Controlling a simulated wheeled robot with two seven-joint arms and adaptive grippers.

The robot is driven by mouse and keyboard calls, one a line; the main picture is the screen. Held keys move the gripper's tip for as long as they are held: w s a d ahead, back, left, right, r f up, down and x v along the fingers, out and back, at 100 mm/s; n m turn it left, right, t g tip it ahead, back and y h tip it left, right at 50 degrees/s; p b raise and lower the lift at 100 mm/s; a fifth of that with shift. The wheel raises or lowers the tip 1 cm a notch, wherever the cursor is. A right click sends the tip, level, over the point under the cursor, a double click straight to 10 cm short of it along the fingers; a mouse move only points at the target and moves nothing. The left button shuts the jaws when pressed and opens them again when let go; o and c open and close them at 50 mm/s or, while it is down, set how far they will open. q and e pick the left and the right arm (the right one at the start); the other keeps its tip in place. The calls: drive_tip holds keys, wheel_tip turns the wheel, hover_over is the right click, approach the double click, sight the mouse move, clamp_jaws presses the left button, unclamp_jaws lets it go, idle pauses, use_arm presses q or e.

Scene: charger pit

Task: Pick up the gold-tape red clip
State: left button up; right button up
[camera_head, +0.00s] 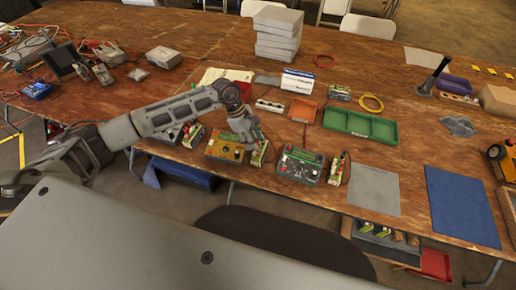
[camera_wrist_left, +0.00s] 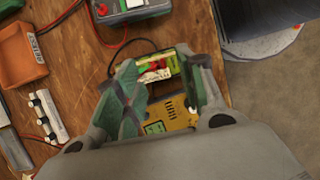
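My left gripper (camera_head: 250,142) is above the right side of the yellow charger (camera_head: 223,148). In the left wrist view the gripper (camera_wrist_left: 165,85) is open, with its green-padded fingers apart. A small battery pack (camera_wrist_left: 152,75) with red and green bits on it shows between and beyond the fingers. The yellow charger also shows there (camera_wrist_left: 173,114), partly hidden by the fingers. A red clip seems to sit on the pack, but I cannot make out gold tape on it. My right gripper is not in view.
A green and grey charger (camera_head: 300,165) with another battery pack (camera_head: 337,168) stands to the right. An orange tray (camera_head: 302,109) and a green tray (camera_head: 360,125) lie behind. The grey mat (camera_head: 374,189) is clear. The table's front edge is close to the chargers.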

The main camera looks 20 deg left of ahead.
use_arm(q)
drive_tip(key=shift+f, duration=0.1)
drive_tip(key=shift+p+x, duration=0.7)
drive_tip(key=shift+x, duration=1.8)
drive_tip(key=shift+w, duration=0.1)
drive_tip(key=shift+c, duration=0.5)
clamp_jaws()
